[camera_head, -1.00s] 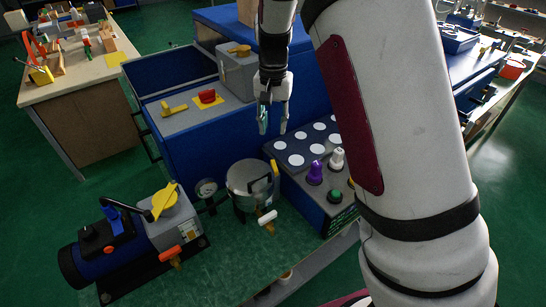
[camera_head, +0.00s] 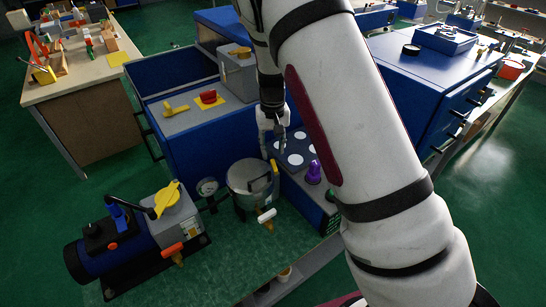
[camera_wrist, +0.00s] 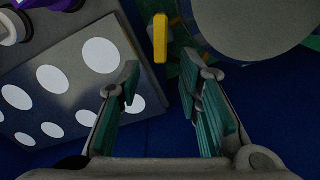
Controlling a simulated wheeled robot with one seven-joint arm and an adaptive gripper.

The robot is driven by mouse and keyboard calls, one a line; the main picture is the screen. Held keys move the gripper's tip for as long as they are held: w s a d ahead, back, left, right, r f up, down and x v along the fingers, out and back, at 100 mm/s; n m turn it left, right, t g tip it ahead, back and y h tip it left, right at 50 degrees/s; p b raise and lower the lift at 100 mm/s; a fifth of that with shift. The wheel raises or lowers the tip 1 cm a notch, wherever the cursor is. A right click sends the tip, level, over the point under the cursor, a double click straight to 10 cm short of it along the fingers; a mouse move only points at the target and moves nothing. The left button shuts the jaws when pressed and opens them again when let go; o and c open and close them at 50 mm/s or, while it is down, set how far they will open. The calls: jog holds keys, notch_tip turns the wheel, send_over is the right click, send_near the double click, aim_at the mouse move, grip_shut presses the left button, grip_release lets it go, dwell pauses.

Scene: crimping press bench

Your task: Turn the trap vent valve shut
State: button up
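A round metal pot (camera_head: 243,178), which looks like the trap, stands on the green bench. A yellow lever (camera_head: 274,167) stands at its right side, and a white-handled valve (camera_head: 267,216) is low at its front. Which one is the vent valve is not labelled. My gripper (camera_head: 273,152) is open and empty, pointing down just above and behind the yellow lever. In the wrist view, the yellow lever (camera_wrist: 160,38) shows as an upright bar beyond my parted teal fingertips (camera_wrist: 160,82), not between them. The pot's round top (camera_wrist: 262,22) is right of it.
A sloped panel with white discs (camera_head: 294,160) and a purple knob (camera_head: 313,173) stands close to the right. A gauge (camera_head: 208,188) and a blue pump (camera_head: 125,245) with an orange-handled valve (camera_head: 172,249) are left. The blue press cabinet (camera_head: 205,140) is behind.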

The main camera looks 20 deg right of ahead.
aim_at(272, 160)
jog(key=shift+f, duration=2.2)
grip_shut()
